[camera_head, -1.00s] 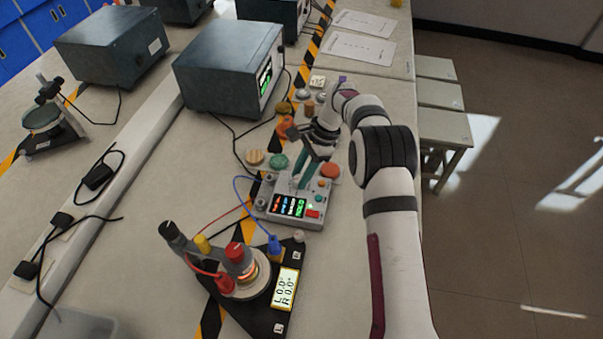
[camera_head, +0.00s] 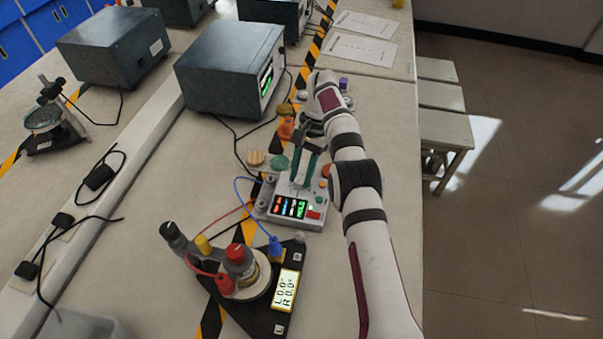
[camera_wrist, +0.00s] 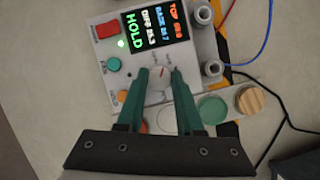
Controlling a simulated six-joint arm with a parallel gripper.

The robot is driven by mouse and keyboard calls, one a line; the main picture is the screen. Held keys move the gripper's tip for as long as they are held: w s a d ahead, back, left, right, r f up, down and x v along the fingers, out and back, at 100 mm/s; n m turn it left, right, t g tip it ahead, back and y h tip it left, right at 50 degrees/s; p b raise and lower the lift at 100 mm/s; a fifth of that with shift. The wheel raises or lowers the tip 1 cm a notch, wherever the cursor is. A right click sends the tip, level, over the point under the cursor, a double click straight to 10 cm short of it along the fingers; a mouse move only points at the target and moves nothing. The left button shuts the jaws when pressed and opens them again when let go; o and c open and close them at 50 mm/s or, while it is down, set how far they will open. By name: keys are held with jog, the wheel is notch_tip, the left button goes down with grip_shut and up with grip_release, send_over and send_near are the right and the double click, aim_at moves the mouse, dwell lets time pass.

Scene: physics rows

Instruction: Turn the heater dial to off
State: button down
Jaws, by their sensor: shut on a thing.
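The heater dial (camera_wrist: 160,77) is a small, round, light grey knob on the control box (camera_wrist: 198,62), with a dark pointer mark. The marks around it are too small to read. My gripper (camera_wrist: 160,73) has its two green fingers at either side of the dial, shut on it. In the head view my gripper (camera_head: 298,184) reaches down onto the top of the control box (camera_head: 283,217); the dial is hard to make out there. The box's screen (camera_wrist: 150,32) shows coloured lines of text, including HOLD in green.
A red switch (camera_wrist: 107,30) and a green button (camera_wrist: 114,65) are close to the dial.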

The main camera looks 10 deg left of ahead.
dwell(0.4)
jog(key=c, duration=0.5)
grip_release()
jog(key=shift+c, duration=0.2)
notch_tip(320, 180, up, 4)
jog(key=s+d+r, duration=0.1)
jog(key=d+r, duration=0.6)
jog(key=d, duration=0.4)
jog(key=shift+s+d, duration=0.15)
jog(key=shift+d, duration=0.2)
notch_tip(320, 180, up, 4)
jog(key=t+h, duration=0.1)
jog(key=t, duration=0.3)
send_over(301, 178)
jog(key=f, duration=1.5)
jog(key=shift+s, duration=0.3)
